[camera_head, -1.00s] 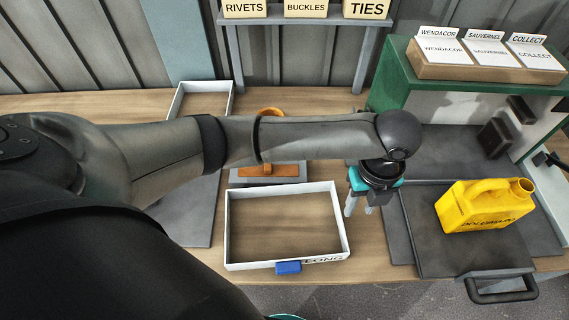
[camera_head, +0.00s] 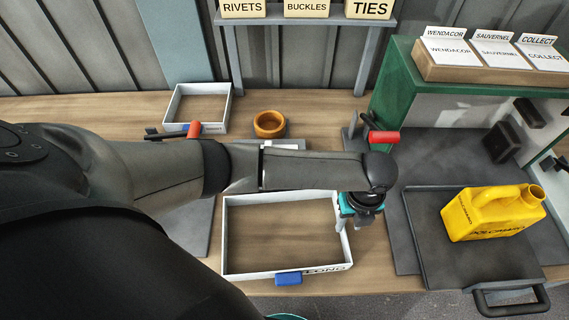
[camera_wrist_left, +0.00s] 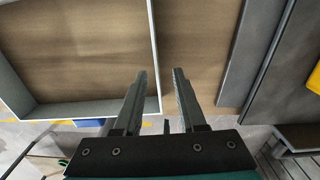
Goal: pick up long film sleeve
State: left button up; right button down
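No film sleeve shows clearly in either view. The white tray marked LONG (camera_head: 226,240) lies on the bench, and its visible inside looks bare. My left gripper (camera_head: 350,226) is above the tray's right side, pointing down. In the left wrist view its two fingers (camera_wrist_left: 160,72) are apart with nothing between them, beside the tray's right wall (camera_wrist_left: 154,50). My left arm hides part of the bench behind the tray. My right gripper is not in view.
A yellow jerry can (camera_head: 492,214) lies on a dark tray (camera_head: 430,255) at right. A smaller white tray (camera_head: 229,108), an orange bowl (camera_head: 269,124) and red-handled tools (camera_head: 383,137) are behind my arm. A green cabinet (camera_head: 395,75) stands at back right.

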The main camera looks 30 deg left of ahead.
aim_at(344, 231)
pick_arm(q)
notch_tip(344, 231, down, 4)
jog(key=shift+s+a+f+b, duration=0.15)
jog(key=shift+f+b, duration=0.1)
jog(key=shift+b, duration=0.1)
jog(key=shift+c, duration=0.2)
grip_shut()
dwell(1.1)
